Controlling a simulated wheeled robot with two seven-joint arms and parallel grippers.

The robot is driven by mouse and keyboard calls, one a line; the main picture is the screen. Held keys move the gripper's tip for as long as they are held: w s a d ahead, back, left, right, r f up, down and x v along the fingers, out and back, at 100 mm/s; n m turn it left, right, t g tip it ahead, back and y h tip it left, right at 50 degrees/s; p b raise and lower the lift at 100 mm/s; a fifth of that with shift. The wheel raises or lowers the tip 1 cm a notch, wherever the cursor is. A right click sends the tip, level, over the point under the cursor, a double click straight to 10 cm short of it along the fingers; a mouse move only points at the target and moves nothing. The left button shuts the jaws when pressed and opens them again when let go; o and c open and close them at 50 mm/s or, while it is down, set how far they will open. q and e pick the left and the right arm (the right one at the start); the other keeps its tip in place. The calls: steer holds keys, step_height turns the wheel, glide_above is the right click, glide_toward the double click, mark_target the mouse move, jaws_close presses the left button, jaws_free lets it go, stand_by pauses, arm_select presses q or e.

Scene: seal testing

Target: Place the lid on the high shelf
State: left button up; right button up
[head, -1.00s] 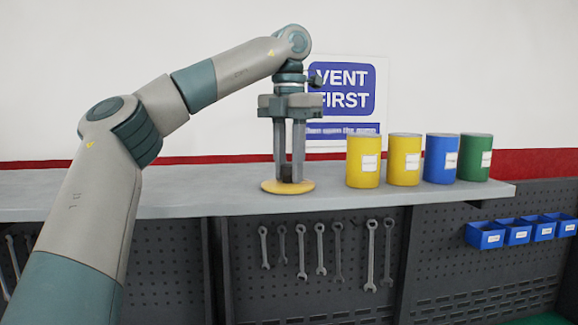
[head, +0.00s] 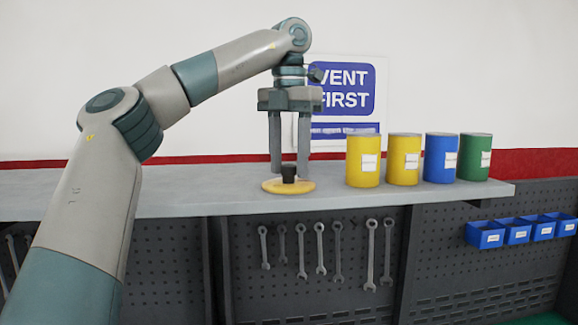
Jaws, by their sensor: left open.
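The lid (head: 272,186) is a flat yellow disc with a black knob (head: 289,173) on top. It lies flat on the grey high shelf (head: 200,195), left of the canisters. My left gripper (head: 289,173) points down over the lid from above and behind it. Its two fingers are apart, with the knob's top showing below and between them, and it holds nothing. My right gripper is not in the head view.
Two yellow canisters (head: 363,165), a blue one (head: 441,162) and a green one (head: 475,160) stand on the shelf to the right. Wrenches (head: 320,250) and blue bins (head: 487,236) hang on the pegboard below. The shelf's left part is clear.

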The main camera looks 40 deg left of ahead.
mark_target(289, 165)
arm_select(q)
steer(key=shift+r, duration=3.25)
